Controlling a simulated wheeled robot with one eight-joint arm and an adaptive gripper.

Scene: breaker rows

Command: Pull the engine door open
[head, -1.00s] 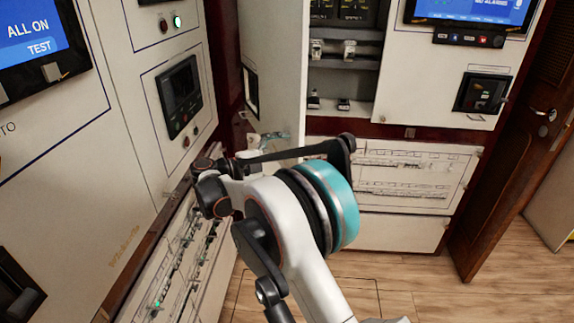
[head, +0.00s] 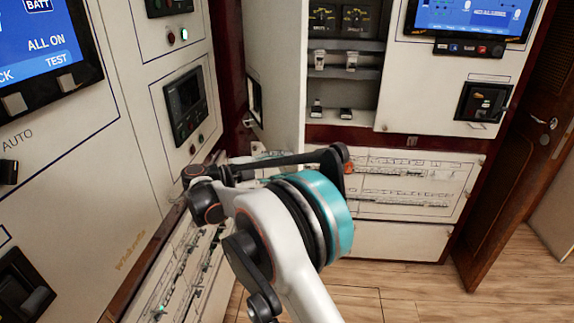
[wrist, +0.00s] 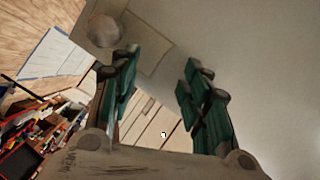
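A white cabinet door panel (head: 275,70), which I take to be the engine door, stands swung out at the left side of an open compartment (head: 343,90) in the head view. Its lower part is hidden behind my arm. No label on it is readable. My gripper shows in the wrist view (wrist: 158,85), with two teal-padded fingers apart and nothing held between them. A plain pale surface (wrist: 260,70) lies beyond the right finger; I cannot tell whether it touches. In the head view my arm mostly hides the gripper beside the door's lower part.
White control panels with a blue screen (head: 40,45) stand close on the left. A breaker panel (head: 410,185) lies below the compartment. A brown wooden door (head: 530,140) stands ajar at the right. Wooden floor (head: 400,290) is clear at the lower right.

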